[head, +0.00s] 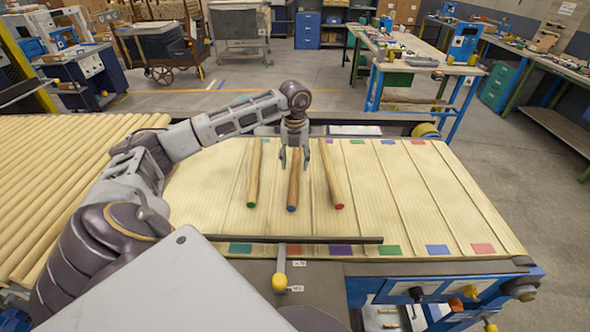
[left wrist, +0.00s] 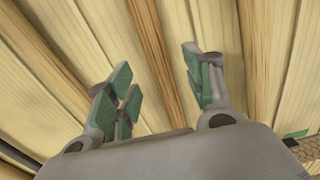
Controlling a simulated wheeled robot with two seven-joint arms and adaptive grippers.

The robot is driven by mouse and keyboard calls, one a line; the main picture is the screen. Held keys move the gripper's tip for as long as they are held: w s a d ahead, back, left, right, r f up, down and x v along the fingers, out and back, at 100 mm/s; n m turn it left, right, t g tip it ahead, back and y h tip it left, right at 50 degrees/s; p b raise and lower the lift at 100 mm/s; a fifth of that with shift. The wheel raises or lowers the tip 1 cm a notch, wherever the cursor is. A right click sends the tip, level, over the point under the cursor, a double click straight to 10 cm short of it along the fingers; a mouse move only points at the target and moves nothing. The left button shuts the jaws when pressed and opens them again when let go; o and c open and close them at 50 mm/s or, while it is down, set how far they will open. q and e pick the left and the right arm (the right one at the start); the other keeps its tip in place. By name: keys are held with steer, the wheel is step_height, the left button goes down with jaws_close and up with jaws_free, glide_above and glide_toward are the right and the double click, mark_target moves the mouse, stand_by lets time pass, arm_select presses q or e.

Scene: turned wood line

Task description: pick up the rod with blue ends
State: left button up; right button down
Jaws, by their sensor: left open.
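The rod with a blue end (head: 292,185) lies lengthwise on the slatted wooden bed, between two other rods. Its blue near end shows in the head view; its far end is hidden behind my gripper. My left gripper (head: 294,160) is open above its far half, pointing down. In the left wrist view, the fingers of my left gripper (left wrist: 160,82) are spread, and the middle rod (left wrist: 150,42) runs through the gap between them without visible contact. No end colour shows on that rod there. My right gripper is not in view.
A rod with a green end (head: 254,175) lies to the left and one with a red end (head: 331,177) to the right, each close by. A dark bar (head: 310,240) crosses the bed's near edge. The bed's right part is clear of rods.

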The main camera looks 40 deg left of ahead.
mark_target(295, 168)
arm_select(q)
steer(key=shift+s+f+p, duration=0.1)
steer(key=shift+f+p, duration=0.3)
steer(key=shift+f, duration=1.3)
jaws_close()
